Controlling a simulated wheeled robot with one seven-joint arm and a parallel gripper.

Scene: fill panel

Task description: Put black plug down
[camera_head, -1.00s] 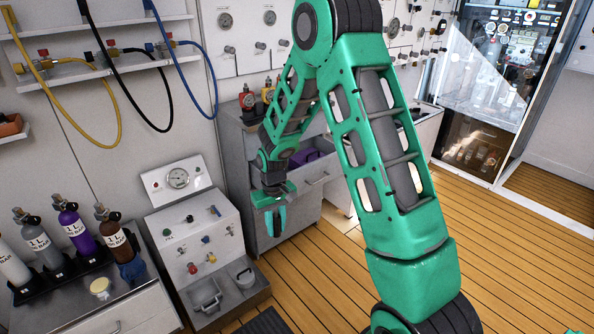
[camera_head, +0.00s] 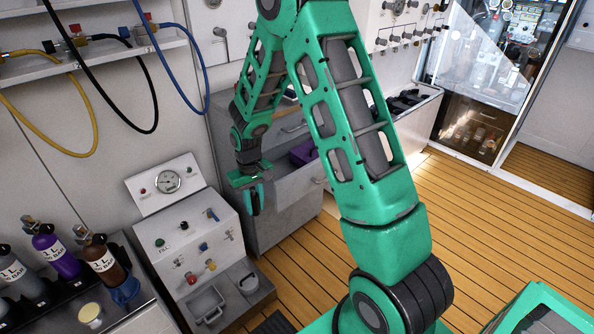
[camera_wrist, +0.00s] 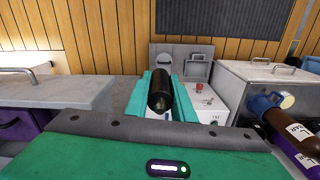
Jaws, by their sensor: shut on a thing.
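The black plug (camera_wrist: 160,88) is a dark rounded cylinder. In the wrist view it sits between the two teal fingers of my gripper (camera_wrist: 160,97), which is shut on it. In the head view my gripper (camera_head: 254,198) points down, in the air to the right of the fill panel, with the grey cabinet behind it. The plug is hard to make out there. The fill panel (camera_head: 196,236) is a white sloped console with a round gauge, several coloured knobs and levers, and grey holders at its foot. In the wrist view the panel (camera_wrist: 206,98) shows beyond and right of the plug.
A grey cabinet (camera_head: 284,218) has an open drawer with a purple item (camera_head: 303,152). Gas bottles (camera_head: 104,259) stand on the lower-left counter. Yellow, black and blue hoses hang from a wall shelf (camera_head: 95,48). The wooden floor (camera_head: 490,220) at right is largely clear.

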